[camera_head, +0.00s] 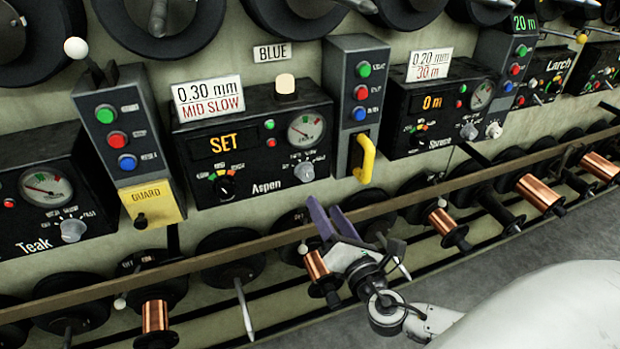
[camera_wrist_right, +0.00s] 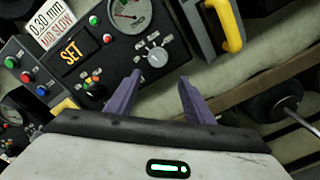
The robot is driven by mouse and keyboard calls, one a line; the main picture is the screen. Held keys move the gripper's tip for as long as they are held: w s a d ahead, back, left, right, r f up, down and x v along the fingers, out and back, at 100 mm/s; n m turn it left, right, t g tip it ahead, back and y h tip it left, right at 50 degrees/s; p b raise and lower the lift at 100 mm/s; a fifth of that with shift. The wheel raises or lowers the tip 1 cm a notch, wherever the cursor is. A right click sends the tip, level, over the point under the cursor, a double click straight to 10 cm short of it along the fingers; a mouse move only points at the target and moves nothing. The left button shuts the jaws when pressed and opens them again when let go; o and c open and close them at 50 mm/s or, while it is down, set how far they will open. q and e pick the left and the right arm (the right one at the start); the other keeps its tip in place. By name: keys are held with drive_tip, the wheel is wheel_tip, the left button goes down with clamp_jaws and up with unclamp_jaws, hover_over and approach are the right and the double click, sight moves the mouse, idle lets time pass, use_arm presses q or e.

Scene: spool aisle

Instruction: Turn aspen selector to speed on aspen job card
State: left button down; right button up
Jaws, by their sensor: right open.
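The Aspen panel (camera_head: 248,170) is a black box with a lit SET display (camera_head: 222,142) and a round gauge (camera_head: 307,130). Its job card (camera_head: 208,97) reads 0.30 mm, MID SLOW. A black knob (camera_head: 225,187) with coloured marks sits at lower left; a grey pointer knob (camera_head: 304,172) with printed marks sits at right. Both knobs also show in the right wrist view, the black one (camera_wrist_right: 95,92) and the grey one (camera_wrist_right: 157,57). The exact printed marks are too small to read. My right gripper (camera_head: 328,212) is open and empty, below and right of the grey knob, touching neither knob.
A yellow handle (camera_head: 365,158) on a grey button column stands right of Aspen. A yellow GUARD plate (camera_head: 152,202) is at left. A brown rail (camera_head: 230,256) crosses below the panels, with copper spools (camera_head: 155,315) under it. Teak and Spruce panels flank Aspen.

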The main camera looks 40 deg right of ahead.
sight(308, 178)
drive_tip(key=x, duration=0.6)
drive_tip(key=r+x, duration=0.1)
drive_tip(key=x, duration=0.2)
drive_tip(key=shift+w+d, duration=0.1)
drive_tip(key=shift+w, duration=0.6)
drive_tip(key=c, duration=1)
drive_tip(key=shift+f, duration=0.1)
drive_tip(key=shift+c, duration=0.2)
